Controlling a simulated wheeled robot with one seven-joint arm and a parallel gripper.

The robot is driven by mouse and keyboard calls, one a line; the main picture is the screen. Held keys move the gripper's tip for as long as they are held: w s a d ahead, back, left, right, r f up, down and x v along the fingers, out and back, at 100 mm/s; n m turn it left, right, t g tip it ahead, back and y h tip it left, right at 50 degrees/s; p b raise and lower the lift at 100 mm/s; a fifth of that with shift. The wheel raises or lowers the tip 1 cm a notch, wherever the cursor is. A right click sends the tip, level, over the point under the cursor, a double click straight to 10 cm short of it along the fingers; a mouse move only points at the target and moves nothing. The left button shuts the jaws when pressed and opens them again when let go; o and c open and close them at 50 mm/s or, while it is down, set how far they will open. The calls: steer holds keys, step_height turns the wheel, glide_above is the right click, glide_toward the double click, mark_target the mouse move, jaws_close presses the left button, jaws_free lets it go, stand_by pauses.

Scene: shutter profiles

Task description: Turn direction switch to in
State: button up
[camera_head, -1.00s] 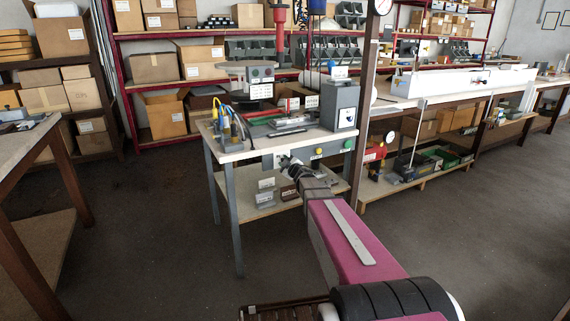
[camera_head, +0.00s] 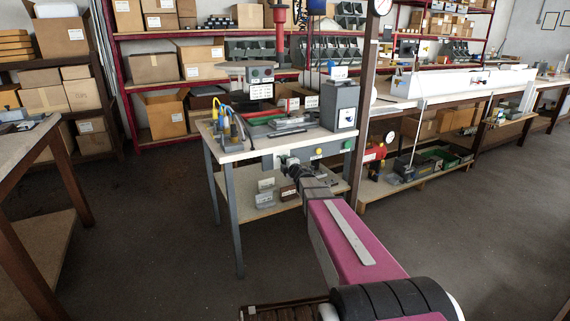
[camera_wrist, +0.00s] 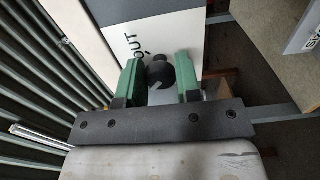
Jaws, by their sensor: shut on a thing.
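The direction switch is a black knob (camera_wrist: 159,74) on a light panel (camera_wrist: 178,24) in the wrist view. The letters "OUT" stand on the panel to the left of the knob, turned nearly sideways. My gripper (camera_wrist: 158,66) has one green finger on each side of the knob and is shut on it. In the head view my gripper (camera_head: 287,161) is at the grey front panel (camera_head: 303,154) of the small bench, left of a yellow button (camera_head: 318,153). The knob is too small and covered to make out there.
The bench (camera_head: 235,155) carries tools and a grey box (camera_head: 340,103). A green button (camera_head: 347,144) sits farther right on its front panel. A dark post (camera_head: 363,130) rises beside the bench at right.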

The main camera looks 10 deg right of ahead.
stand_by(0.4)
steer(key=o, duration=0.9)
steer(key=shift+s, duration=0.1)
steer(key=v, duration=1)
steer(key=shift+s+d, duration=0.15)
steer(key=shift+s, duration=0.2)
